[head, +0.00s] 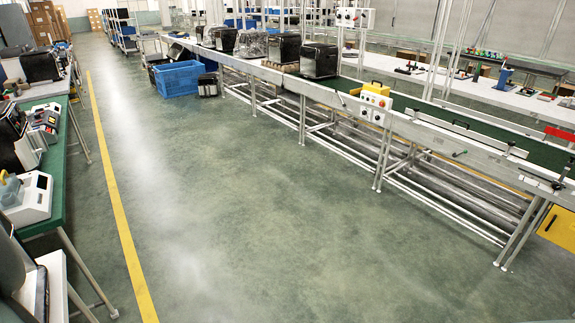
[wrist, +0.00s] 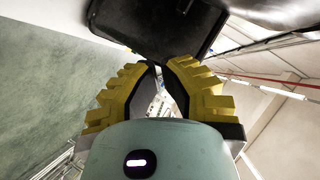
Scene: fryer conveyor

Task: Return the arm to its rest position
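My gripper (wrist: 160,66) shows in the wrist view, with two stepped yellow fingers that have dark inner faces. The fingertips come close together at the top of the fingers, and a narrow strip of background shows between the fingers lower down. A dark panel with rounded corners (wrist: 145,28) lies just beyond the tips. I cannot tell whether the tips touch it or each other. I see nothing clearly held. The arm and gripper are not in the head view.
A conveyor line (head: 345,95) carrying black fryers (head: 318,60) runs along the right. A green-topped table (head: 58,160) with appliances stands at left. Blue crates (head: 180,78) sit on the floor at the back. The green floor between (head: 215,200) is clear, with a yellow line (head: 122,225).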

